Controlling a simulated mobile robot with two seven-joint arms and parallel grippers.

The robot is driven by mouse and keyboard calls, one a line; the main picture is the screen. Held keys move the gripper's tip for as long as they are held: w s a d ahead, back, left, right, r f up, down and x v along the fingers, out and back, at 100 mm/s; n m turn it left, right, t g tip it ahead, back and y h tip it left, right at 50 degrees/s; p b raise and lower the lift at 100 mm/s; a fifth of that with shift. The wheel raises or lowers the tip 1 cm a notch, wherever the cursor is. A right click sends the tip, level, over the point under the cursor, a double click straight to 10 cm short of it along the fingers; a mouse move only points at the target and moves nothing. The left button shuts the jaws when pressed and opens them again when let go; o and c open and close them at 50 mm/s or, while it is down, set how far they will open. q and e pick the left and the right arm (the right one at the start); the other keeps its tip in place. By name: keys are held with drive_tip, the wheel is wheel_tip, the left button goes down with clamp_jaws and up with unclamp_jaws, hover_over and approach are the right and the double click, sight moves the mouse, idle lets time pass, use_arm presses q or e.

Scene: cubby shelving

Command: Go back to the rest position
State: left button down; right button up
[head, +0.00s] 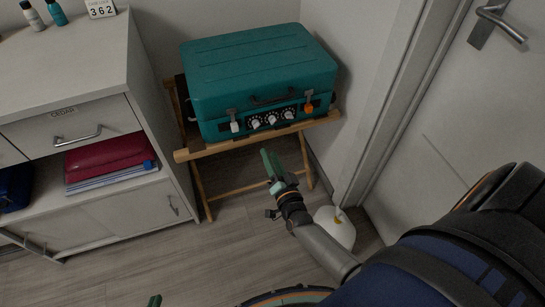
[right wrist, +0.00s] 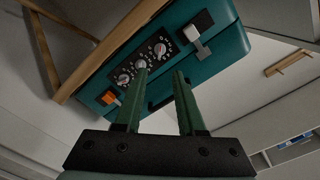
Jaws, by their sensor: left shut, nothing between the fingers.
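My right gripper (head: 267,160) reaches in from the lower right of the head view, in front of and below the teal case (head: 262,62). In the right wrist view its two green fingers (right wrist: 160,74) stand apart with nothing between them; the case (right wrist: 225,42) shows beyond the tips. Only a green fingertip of my left gripper (head: 154,300) shows at the bottom edge of the head view. It is shut and empty, and the rest of it is out of frame.
The closed case rests on a wooden folding stand (head: 222,147). A white cabinet (head: 100,215) with a drawer and red and blue items stands at left. A white rounded object (head: 333,232) sits on the floor near the door (head: 450,130). Floor at lower left is clear.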

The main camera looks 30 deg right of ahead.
use_arm(q)
drive_tip(key=shift+s, duration=0.35)
use_arm(e)
drive_tip(key=shift+s, duration=0.3)
use_arm(q)
drive_tip(key=shift+w, duration=0.1)
use_arm(e)
drive_tip(key=shift+a, duration=0.1)
